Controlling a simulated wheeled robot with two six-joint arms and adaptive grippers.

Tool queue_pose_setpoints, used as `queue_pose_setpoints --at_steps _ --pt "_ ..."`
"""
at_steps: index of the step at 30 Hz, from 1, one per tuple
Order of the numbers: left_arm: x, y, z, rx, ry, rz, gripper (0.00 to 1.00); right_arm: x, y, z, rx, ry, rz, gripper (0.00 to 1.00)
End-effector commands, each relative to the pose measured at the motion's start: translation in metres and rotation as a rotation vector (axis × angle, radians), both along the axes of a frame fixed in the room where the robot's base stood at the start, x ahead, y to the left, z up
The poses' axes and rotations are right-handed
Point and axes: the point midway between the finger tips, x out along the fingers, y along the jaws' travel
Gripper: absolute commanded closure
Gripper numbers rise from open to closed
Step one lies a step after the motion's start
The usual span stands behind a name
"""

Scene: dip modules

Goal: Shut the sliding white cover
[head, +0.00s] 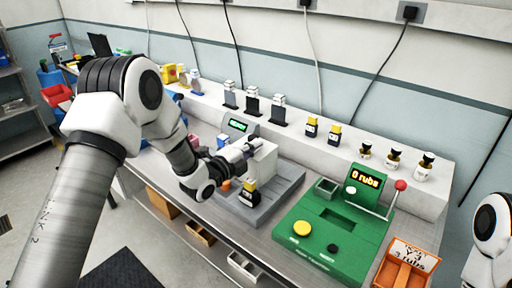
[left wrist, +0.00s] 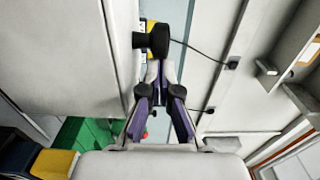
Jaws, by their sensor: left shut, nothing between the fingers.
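The white cover (head: 264,163) is a boxy housing on the grey machine (head: 290,178) at the middle of the head view. A bottle with a yellow and black top (head: 249,190) stands on the grey base in front of the cover, outside it. My left gripper (head: 246,147) is shut and empty at the cover's upper left side. In the left wrist view its fingertips (left wrist: 158,68) are close to a black round knob (left wrist: 152,40) beside a large pale panel; I cannot tell whether they touch. My right gripper is out of view.
A green machine (head: 335,222) with a red-knobbed lever stands to the right, and an orange tray (head: 405,266) beyond it. Several bottles line the white ledge (head: 305,142) behind. A small display (head: 237,125) rises behind the cover.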

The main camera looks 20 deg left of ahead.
Motion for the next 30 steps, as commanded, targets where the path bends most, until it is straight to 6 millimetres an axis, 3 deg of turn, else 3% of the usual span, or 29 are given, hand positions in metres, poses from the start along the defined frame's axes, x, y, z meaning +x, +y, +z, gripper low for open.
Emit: queue_pose_setpoints --at_steps 9,15,20,30 --pt "0.029 0.080 -0.002 -0.003 -0.006 0.007 1.00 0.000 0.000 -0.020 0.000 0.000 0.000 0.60" --pt "0.043 0.121 -0.001 -0.001 -0.004 0.004 1.00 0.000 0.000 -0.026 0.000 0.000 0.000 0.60" --pt "0.046 0.130 0.000 0.001 0.000 0.004 1.00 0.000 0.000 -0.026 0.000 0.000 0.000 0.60" --pt "0.047 0.130 0.001 0.000 -0.004 0.007 1.00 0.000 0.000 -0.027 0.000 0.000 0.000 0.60"
